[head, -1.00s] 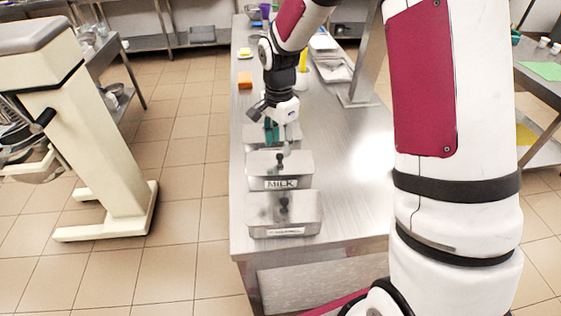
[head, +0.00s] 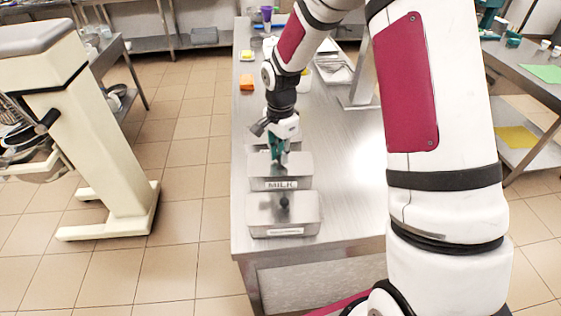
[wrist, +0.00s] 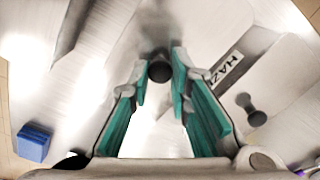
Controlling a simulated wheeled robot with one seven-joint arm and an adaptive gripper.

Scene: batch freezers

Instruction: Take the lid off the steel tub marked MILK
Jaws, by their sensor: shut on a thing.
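The steel tub marked MILK (head: 259,184) stands on the steel counter, between two similar lidded tubs. Its lid (head: 302,160) appears seated on the tub, with no visible gap. My gripper (head: 279,159) points down at the middle of this lid, its green fingers closed in on the lid's dark knob. In the wrist view the round dark knob (wrist: 160,71) sits between the fingertips of my gripper (wrist: 159,78). The fingers hide most of the knob in the head view.
A front tub (head: 262,215) with a dark knob stands close to the MILK tub. Another tub (head: 254,141) is behind, partly hidden by my gripper. The counter is clear to the right of the tubs.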

